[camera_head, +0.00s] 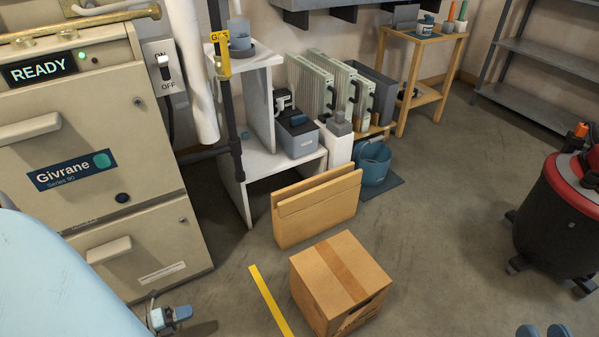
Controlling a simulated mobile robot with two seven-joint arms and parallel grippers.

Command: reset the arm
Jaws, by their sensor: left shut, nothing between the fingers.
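What I take for the tips of my right gripper (543,331) just enters at the bottom right as two blue-grey ends. The rest of it is cut off by the frame, so its opening is unclear. Neither gripper touches any object that I can see.
The furnace (90,150) with a READY display fills the left. A light blue rounded body (50,290) is at bottom left. A cardboard box (340,280) stands near a yellow floor stripe (270,302). A red-black vacuum (560,215) is right. Floor between box and vacuum is clear.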

